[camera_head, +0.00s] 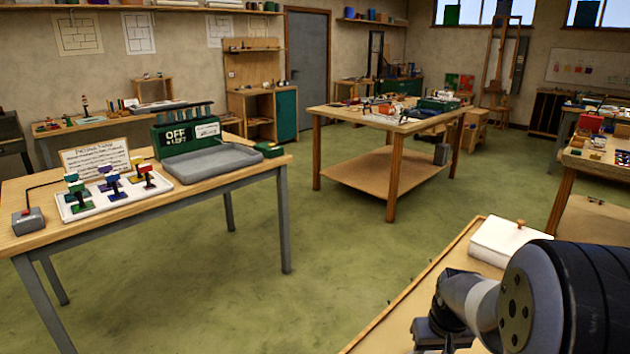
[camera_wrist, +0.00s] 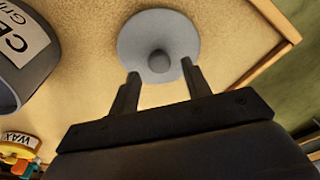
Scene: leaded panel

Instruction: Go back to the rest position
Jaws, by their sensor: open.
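My gripper (camera_wrist: 159,88) shows in the wrist view with its two dark fingers spread apart and nothing between them. Beyond the fingertips is a round grey disc with a knob (camera_wrist: 158,38) on a wooden surface; I cannot tell how far below the fingers it is. In the head view my arm fills the lower right corner, over a wooden bench (camera_head: 408,304). The fingers themselves cannot be made out there.
A grey labelled container (camera_wrist: 22,60) stands left of the disc, with a wax tin (camera_wrist: 20,140) below it in the picture. A white block (camera_head: 502,240) lies by my arm. Left is a table with a grey tray (camera_head: 212,160). Green floor (camera_head: 330,245) lies open between tables.

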